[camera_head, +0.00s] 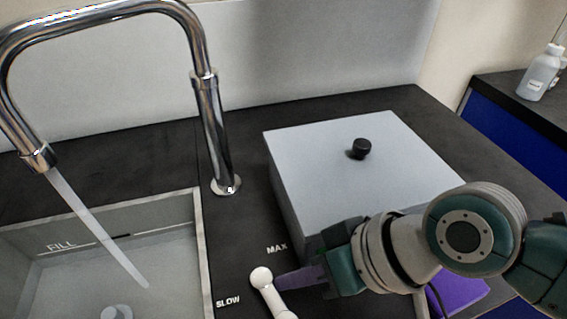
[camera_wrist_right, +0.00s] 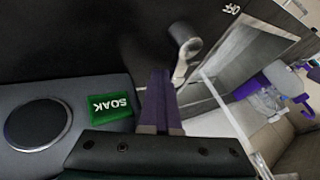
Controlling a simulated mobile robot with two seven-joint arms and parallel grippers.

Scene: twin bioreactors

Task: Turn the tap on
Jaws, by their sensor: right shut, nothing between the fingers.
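The chrome tap (camera_head: 212,130) stands behind the sink, its spout bent over to the left. A pale stream of water (camera_head: 95,225) runs from the spout into the grey sink (camera_head: 202,250). The white tap lever (camera_head: 262,277) is on the dark counter between the labels MAX and SLOW; it also shows in the right wrist view (camera_wrist_right: 183,42). My right gripper (camera_head: 280,282) is shut and empty, with its purple fingertips at the lever's right side. Its fingers (camera_wrist_right: 160,78) look close to the lever in the wrist view; I cannot tell whether they touch. My left gripper is not in view.
A pale grey box (camera_head: 310,160) with a black knob (camera_head: 360,148) stands right of the tap, close behind my right arm. A white bottle (camera_head: 541,75) is on the far right counter. A green SOAK block (camera_wrist_right: 108,107) shows in the wrist view.

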